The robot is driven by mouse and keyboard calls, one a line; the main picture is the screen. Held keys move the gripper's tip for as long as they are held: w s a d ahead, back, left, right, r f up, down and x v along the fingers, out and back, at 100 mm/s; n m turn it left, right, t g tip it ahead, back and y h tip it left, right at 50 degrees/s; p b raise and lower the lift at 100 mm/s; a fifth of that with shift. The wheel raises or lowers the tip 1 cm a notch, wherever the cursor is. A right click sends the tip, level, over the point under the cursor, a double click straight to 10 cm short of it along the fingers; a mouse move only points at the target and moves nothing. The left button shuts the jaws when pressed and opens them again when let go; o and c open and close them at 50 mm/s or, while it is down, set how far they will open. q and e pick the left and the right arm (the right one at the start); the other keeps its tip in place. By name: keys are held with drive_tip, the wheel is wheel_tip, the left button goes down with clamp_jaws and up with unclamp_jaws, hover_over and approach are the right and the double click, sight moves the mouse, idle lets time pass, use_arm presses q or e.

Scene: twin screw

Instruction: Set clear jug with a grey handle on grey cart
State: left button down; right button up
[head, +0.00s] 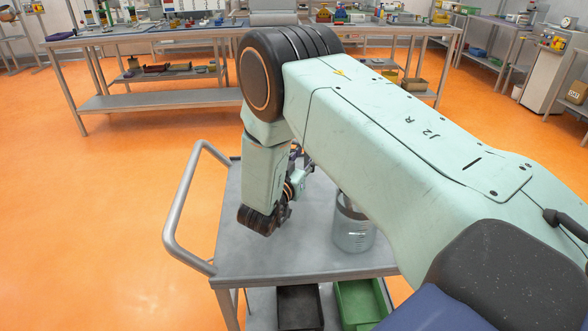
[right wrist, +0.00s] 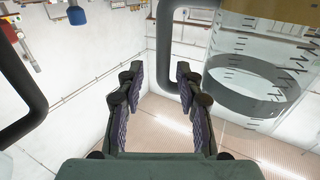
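The grey cart (head: 290,262) stands in front of me in the head view. The clear jug (head: 353,234) is over its right part and appears to stand on the top; my right arm hides its upper part. In the right wrist view the jug's clear wall (right wrist: 250,90) is at the right, and its dark grey handle (right wrist: 167,45) shows between and beyond my fingertips. My right gripper (right wrist: 160,78) is open, with gaps beside the handle. In the head view my right gripper (head: 299,178) is partly hidden by its own wrist, left of the jug. My left gripper is out of view.
The cart has a raised rail (head: 180,205) on its left. A black bin (head: 299,307) and a green bin (head: 360,302) sit on its lower shelf. Long workbenches with tools stand behind. The cart top left of the jug looks clear.

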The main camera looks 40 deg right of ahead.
drive_tip(key=v, duration=1)
drive_tip(key=shift+a+p, duration=0.2)
drive_tip(key=shift+p, duration=0.15)
drive_tip(key=shift+d+r, duration=0.1)
drive_tip(key=shift+r, duration=0.05)
